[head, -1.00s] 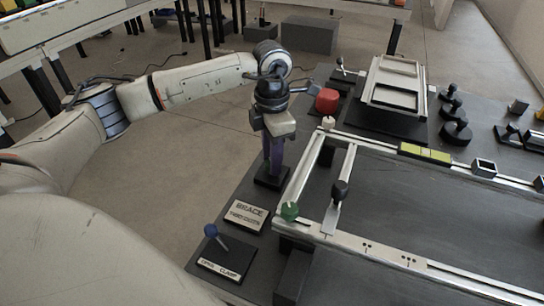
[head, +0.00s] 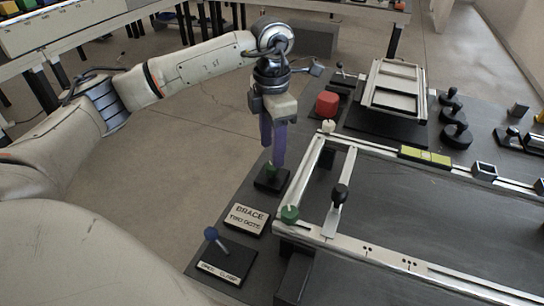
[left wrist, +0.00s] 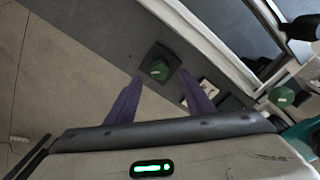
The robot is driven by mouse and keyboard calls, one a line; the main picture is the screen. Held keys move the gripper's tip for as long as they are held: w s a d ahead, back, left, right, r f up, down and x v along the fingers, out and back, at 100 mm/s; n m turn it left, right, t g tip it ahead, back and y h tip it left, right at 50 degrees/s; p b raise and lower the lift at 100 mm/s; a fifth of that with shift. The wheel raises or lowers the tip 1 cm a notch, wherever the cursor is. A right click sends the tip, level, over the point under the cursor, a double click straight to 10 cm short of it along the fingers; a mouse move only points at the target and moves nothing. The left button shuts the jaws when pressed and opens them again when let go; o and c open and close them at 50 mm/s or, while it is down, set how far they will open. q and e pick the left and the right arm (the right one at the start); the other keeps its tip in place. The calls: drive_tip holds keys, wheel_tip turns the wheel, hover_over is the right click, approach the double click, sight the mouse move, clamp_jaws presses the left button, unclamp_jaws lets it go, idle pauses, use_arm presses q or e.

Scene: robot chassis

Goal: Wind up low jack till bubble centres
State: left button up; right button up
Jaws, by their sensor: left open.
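A second green knob (head: 289,213) is on the near left corner of the pale rail frame (head: 310,180); a green knob also shows at right in the left wrist view (left wrist: 282,96). A yellow-green bar (head: 425,154), perhaps the level, lies on the far rail; I cannot make out a bubble.
A sign reading BRACE TWO DOTS (head: 246,217) and a blue-balled clamp lever (head: 216,240) stand near the bench's left edge. A red block (head: 327,104), a tray fixture (head: 393,90) and black-knobbed pieces (head: 455,130) stand farther back. Open floor lies left of the bench.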

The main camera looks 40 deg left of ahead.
use_arm(q)
wheel_tip(320, 180, up, 6)
drive_tip(key=shift+f, duration=0.2)
idle(0.5)
